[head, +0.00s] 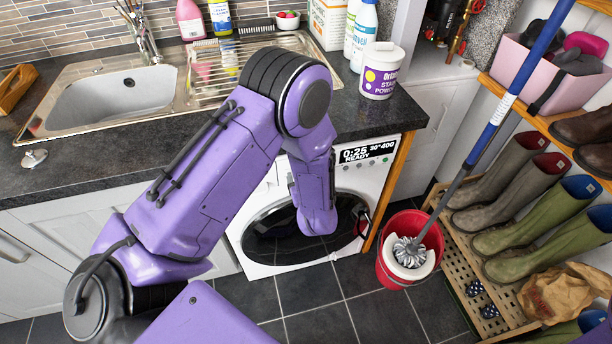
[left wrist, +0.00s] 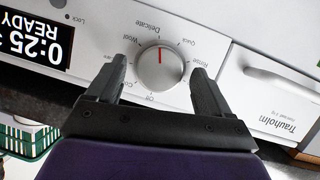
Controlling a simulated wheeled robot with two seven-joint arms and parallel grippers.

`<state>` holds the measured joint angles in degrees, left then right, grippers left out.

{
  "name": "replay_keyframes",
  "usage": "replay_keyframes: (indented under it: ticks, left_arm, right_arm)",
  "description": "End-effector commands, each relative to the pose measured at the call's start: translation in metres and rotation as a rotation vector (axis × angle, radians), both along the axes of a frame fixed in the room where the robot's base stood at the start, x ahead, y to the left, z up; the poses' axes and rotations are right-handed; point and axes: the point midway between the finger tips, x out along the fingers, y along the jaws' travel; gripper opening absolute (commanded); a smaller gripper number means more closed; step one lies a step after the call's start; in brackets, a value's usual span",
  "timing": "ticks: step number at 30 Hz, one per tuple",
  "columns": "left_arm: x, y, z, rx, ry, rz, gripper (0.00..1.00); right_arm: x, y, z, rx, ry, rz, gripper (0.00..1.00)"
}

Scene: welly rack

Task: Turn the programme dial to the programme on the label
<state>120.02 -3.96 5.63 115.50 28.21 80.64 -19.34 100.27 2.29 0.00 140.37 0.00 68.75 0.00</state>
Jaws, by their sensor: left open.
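The washing machine (head: 352,177) stands under the dark counter in the head view, its round door partly behind my left arm. Its display (head: 368,152) reads 0:25, 30° 400, READY. In the left wrist view the programme dial (left wrist: 161,72) is a round silver knob with a red pointer mark. The mark points up in that picture, close to the word Delicate. Wool, Quick, Rinse and Off are also printed around it. My left gripper (left wrist: 158,69) is open, one finger on each side of the dial, with narrow gaps visible. In the head view my arm hides the dial and this gripper.
A red bucket (head: 387,278) with a mop stands right of the machine. A wooden rack (head: 455,268) with several wellies is further right. A white tub (head: 380,82) sits on the counter above the machine. A detergent drawer (left wrist: 281,79) is beside the dial.

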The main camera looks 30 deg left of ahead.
Motion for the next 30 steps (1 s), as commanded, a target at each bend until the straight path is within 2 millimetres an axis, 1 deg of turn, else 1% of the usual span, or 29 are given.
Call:
replay_keyframes:
  ticks: [4, 12, 16, 20, 30]
  left_arm:
    - [-0.009, -0.009, 0.005, 0.000, -0.001, -0.003, 0.81]
    - [-0.052, -0.050, 0.028, 0.000, 0.000, -0.003, 0.81]
    - [-0.066, -0.062, 0.035, 0.000, -0.001, -0.002, 0.81]
    - [-0.072, -0.067, 0.038, 0.001, 0.001, 0.000, 0.81]
    - [-0.072, -0.067, 0.038, 0.001, 0.001, 0.000, 0.81]
  right_arm:
    - [0.000, 0.000, -0.002, 0.000, 0.000, 0.000, 0.38]
    - [0.000, 0.000, -0.008, 0.000, 0.000, 0.000, 0.38]
    - [0.000, 0.000, -0.008, 0.000, 0.000, 0.000, 0.38]
    - [0.000, 0.000, -0.009, 0.000, 0.000, 0.000, 0.38]
    - [0.000, 0.000, -0.008, 0.000, 0.000, 0.000, 0.38]
